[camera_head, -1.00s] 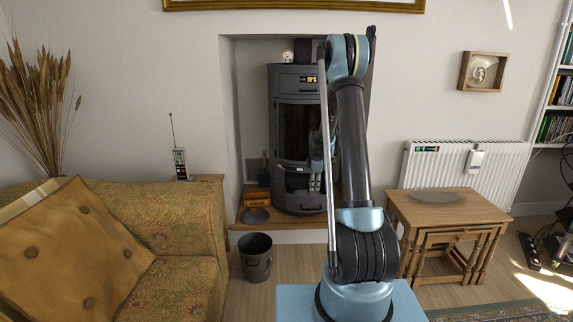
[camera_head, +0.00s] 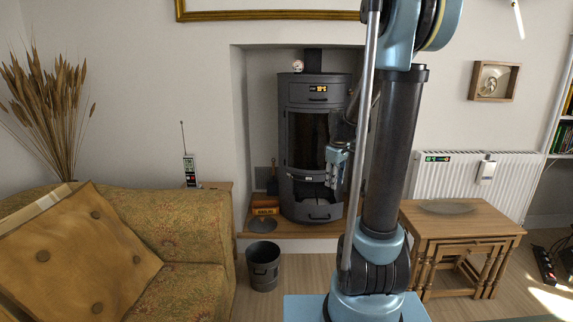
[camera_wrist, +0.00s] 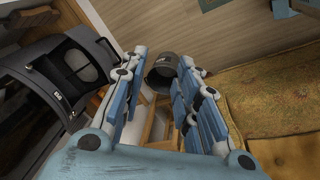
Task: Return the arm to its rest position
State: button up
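My arm stands in front of the stove in the head view, with its dark upper link upright and its blue elbow at the top edge. My gripper (camera_head: 337,165) shows small and partly hidden behind the arm, in front of the stove's right side. In the wrist view my gripper (camera_wrist: 164,62) has its two blue fingers apart with nothing between them. The dark bucket (camera_wrist: 165,70) shows beyond the gap, not held.
The grey stove (camera_head: 298,120) stands in the alcove behind my arm. The bucket (camera_head: 263,266) is on the floor left of my base. A sofa (camera_head: 185,240) is at left, nesting tables (camera_head: 455,222) at right. Open floor lies between sofa and base.

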jog(key=s+f+m, duration=0.2)
jog(key=s+m, duration=0.2)
jog(key=s, duration=1.1)
jog(key=s+f+m, duration=0.2)
jog(key=s+m, duration=0.3)
jog(key=s, duration=0.9)
jog(key=shift+s+d+f+m, duration=0.15)
jog(key=shift+s+f+m, duration=0.15)
jog(key=shift+s, duration=0.05)
jog(key=shift+w+f, duration=0.2)
jog(key=shift+w, duration=0.2)
